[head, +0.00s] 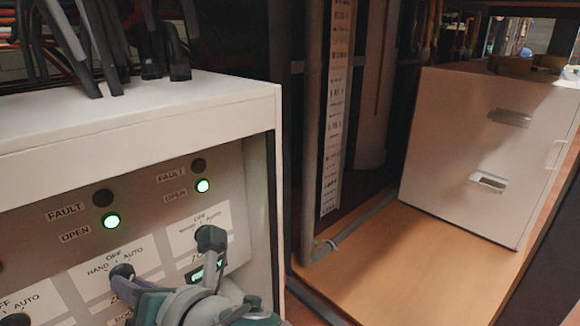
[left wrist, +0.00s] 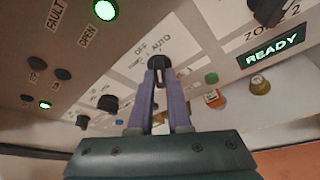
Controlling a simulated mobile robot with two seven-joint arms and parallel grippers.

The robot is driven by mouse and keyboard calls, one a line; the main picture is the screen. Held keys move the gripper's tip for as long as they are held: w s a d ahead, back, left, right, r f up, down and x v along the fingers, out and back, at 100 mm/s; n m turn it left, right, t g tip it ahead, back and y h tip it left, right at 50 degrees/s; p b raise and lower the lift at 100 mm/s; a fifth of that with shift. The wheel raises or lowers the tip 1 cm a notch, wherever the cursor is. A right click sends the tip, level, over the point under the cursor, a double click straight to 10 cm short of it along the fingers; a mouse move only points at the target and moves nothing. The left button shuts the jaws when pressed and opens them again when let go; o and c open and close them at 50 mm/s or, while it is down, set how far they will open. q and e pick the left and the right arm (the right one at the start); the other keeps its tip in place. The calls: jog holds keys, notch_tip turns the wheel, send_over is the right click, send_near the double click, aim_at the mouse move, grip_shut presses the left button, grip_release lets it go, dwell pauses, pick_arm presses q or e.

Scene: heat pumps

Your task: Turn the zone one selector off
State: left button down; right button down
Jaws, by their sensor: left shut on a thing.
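The zone one selector (left wrist: 159,62) is a black knob on the light panel, between OFF and AUTO lettering in the left wrist view. In the head view the same knob (head: 122,271) shows below its HAND, OFF, AUTO label. My left gripper (left wrist: 157,72) is shut on this knob with its two purple fingers, which also reach it in the head view (head: 133,284). The fingers hide part of the knob, so I cannot tell where its pointer stands. My right gripper is not in view.
The zone two selector (head: 210,239) is close by on the right, with a green READY display (left wrist: 272,53) below it. Green OPEN lamps (head: 111,221) are lit; FAULT lamps (head: 103,198) are dark. A white cabinet (head: 485,150) stands on the wooden floor at right.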

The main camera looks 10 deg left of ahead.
pick_arm(q)
jog(key=shift+s+a+n+t+h+p, duration=0.15)
jog(key=shift+n+t+h+p, duration=0.5)
jog(key=shift+n+p, duration=0.6)
jog(key=shift+s+a+n+t+h+p, duration=0.1)
jog(key=shift+n+t+h+p, duration=0.35)
jog(key=shift+n+h+p, duration=0.55)
jog(key=shift+n+y, duration=0.25)
jog(key=shift+n, duration=0.1)
jog(key=c, duration=0.9)
grip_release()
jog(key=shift+o, duration=0.2)
jog(key=shift+d+r+p, duration=0.1)
jog(key=shift+p, duration=0.2)
